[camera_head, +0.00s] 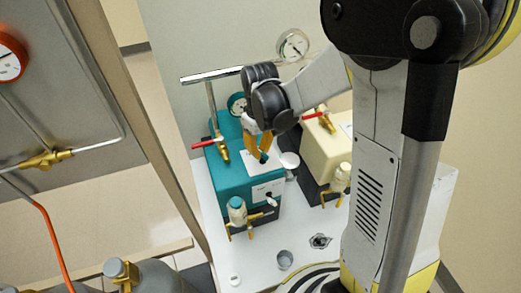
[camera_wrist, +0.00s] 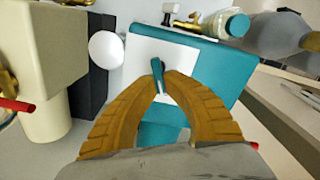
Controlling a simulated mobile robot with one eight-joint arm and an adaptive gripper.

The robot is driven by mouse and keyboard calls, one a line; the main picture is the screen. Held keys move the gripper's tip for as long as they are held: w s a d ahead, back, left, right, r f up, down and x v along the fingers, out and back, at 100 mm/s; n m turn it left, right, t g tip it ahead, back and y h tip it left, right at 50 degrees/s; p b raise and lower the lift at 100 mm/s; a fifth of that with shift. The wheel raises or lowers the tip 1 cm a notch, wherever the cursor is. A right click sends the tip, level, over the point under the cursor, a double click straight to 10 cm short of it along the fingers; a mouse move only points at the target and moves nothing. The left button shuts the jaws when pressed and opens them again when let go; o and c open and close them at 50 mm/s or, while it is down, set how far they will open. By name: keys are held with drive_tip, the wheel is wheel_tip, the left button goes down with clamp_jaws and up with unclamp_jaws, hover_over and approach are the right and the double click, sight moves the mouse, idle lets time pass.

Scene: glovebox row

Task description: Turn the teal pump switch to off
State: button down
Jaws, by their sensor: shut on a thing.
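The teal pump (camera_head: 232,187) stands on the white bench, and its teal housing also fills the middle of the wrist view (camera_wrist: 205,58). A white plate (camera_head: 250,161) lies on its top. My gripper (camera_head: 263,153) points down over this plate. In the wrist view, its two orange fingers (camera_wrist: 163,88) close around a short, narrow teal piece (camera_wrist: 157,68), which looks like the pump's switch lever. The fingers hide its lower part. Any on or off marking is too small to read.
A cream pump (camera_head: 325,150) stands close to the right. A bottle with brass fittings (camera_head: 238,211) is at the teal pump's front.

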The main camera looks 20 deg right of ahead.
sight(260, 151)
drive_tip(key=shift+n, duration=0.5)
drive_tip(key=c, duration=1.5)
unclamp_jaws()
wheel_tip(260, 151, up, 12)
drive_tip(key=shift+s, duration=0.15)
